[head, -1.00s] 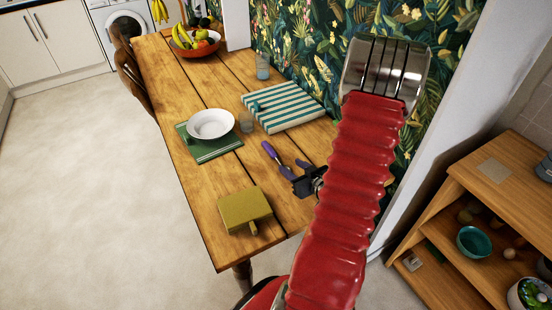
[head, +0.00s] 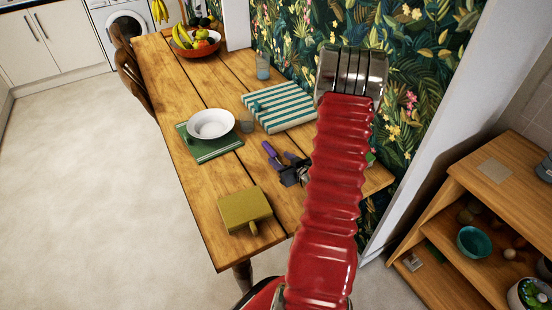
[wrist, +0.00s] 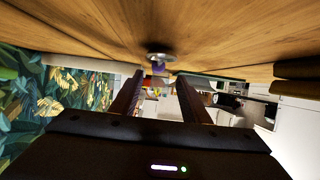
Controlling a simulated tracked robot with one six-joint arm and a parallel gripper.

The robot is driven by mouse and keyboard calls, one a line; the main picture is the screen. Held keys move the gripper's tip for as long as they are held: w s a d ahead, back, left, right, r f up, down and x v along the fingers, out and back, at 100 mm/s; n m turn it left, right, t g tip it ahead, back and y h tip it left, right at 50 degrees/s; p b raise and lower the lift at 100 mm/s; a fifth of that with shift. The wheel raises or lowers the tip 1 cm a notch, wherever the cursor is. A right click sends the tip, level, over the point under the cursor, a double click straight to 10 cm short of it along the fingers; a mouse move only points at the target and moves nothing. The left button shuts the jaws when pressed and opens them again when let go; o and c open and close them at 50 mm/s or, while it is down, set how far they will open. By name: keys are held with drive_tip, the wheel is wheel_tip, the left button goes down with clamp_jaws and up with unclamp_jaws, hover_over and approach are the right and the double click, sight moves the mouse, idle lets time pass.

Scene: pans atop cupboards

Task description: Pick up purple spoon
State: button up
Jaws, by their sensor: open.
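The purple spoon (head: 269,150) lies on the wooden table, its purple handle pointing to the back left. In the head view my dark gripper (head: 294,170) covers its metal end. In the wrist view, which looks upside down, the metal end (wrist: 160,57) is in front of my gripper (wrist: 160,92), roughly centred between the two fingers. The purple handle is a small patch behind it. The fingers are apart with nothing held between them. I cannot tell whether they touch the spoon.
A yellow-green board (head: 245,209) lies near the table's front edge. The patterned wall borders the table on the right.

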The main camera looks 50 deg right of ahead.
sight(275, 155)
drive_tip(key=shift+x, duration=2.65)
drive_tip(key=shift+s+d, duration=0.1)
drive_tip(key=shift+d, duration=0.05)
drive_tip(key=shift+c, duration=0.2)
clamp_jaws()
